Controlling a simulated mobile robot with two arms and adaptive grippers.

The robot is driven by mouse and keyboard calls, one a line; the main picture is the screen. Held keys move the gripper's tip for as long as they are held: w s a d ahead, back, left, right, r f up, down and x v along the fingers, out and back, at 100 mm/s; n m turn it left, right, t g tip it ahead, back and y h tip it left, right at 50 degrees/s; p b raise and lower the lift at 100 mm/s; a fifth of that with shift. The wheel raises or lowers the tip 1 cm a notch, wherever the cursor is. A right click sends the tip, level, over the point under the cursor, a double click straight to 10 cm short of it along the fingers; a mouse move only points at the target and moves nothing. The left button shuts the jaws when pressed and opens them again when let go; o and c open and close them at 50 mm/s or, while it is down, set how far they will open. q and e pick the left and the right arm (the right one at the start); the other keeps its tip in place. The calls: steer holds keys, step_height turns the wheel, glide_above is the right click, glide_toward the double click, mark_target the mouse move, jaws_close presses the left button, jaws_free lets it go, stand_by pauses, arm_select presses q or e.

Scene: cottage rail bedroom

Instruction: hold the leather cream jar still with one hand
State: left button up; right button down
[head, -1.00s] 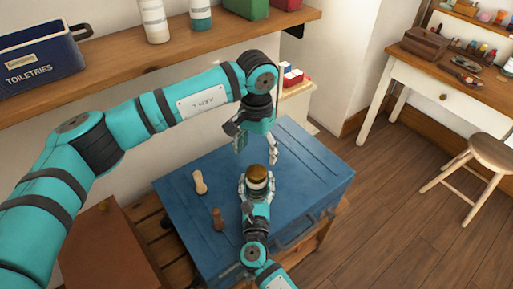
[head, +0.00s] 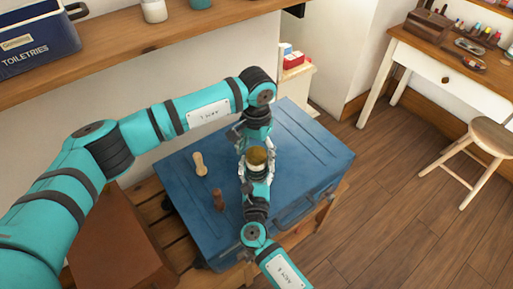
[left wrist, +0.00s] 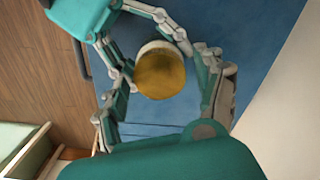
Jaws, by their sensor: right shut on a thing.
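The leather cream jar (head: 257,156) has a brownish-gold lid and a pale body and stands upright over the blue trunk (head: 310,160). My right gripper (head: 257,170) is shut on the jar's body from the near side. My left gripper (head: 251,148) comes down from above and behind the jar, with its fingers open. In the left wrist view the jar (left wrist: 160,72) shows lid-up between the spread fingers of my left gripper (left wrist: 165,68). The right gripper's fingers (left wrist: 145,20) reach the jar from the upper left. Finger contact of my left gripper cannot be told.
A pale wooden piece (head: 199,164) and a darker brown one (head: 219,200) lie on the trunk, left of the jar. A shelf (head: 120,42) with a toiletries bin (head: 38,40) runs along the wall. A desk (head: 440,55) and a stool (head: 490,137) stand at right.

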arm_select(q)
steer(key=c, duration=1.2)
steer(key=n, duration=0.5)
steer(key=shift+n, duration=0.4)
steer(key=n, duration=1)
steer(key=shift+r+n, duration=0.1)
steer(key=shift+n, duration=0.2)
steer(key=n, duration=0.8)
steer(key=shift+n, duration=0.3)
steer(key=n, duration=1)
steer(key=shift+n, duration=0.4)
steer(key=n, duration=1.8)
steer(key=shift+r, duration=0.1)
